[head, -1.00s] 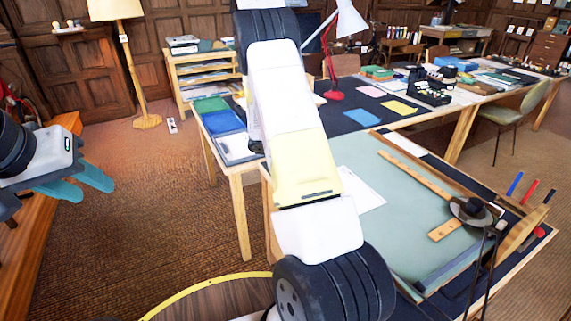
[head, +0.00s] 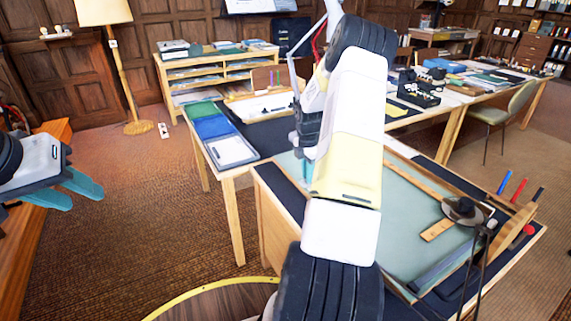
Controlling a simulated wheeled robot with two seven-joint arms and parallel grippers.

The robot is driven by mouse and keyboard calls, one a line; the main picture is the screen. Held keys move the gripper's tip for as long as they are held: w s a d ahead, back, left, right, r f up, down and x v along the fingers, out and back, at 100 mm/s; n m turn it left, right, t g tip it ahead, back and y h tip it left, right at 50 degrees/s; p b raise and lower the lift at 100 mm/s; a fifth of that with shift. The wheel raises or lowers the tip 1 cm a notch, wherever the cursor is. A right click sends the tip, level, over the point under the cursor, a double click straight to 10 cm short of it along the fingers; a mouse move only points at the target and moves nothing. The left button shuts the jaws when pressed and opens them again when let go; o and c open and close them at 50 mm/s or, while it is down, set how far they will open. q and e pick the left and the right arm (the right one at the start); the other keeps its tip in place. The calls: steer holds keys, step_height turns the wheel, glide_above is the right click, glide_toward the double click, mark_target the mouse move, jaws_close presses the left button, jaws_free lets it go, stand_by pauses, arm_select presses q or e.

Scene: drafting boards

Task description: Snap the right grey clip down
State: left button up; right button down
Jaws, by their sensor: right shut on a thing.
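The green drafting board (head: 405,235) lies on the dark-topped desk at right of centre. My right arm crosses the middle of the view and covers the board's left part. My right gripper (head: 306,168) points down over the board's far left part, its teal fingers mostly behind the arm. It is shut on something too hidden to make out. No grey clip can be picked out; the area around the fingers is covered by the arm. My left gripper (head: 72,193) is open and empty at the far left, over the floor, away from the board.
Upright pens stand beyond the right edge. A floor lamp (head: 104,12) stands at the back left. Open carpet lies left of the desk.

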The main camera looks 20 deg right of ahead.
stand_by(0.5)
steer(key=c, duration=1.4)
jaws_free()
steer(key=shift+o, duration=0.2)
steer(key=shift+r, duration=3.85)
steer(key=shift+a, duration=0.1)
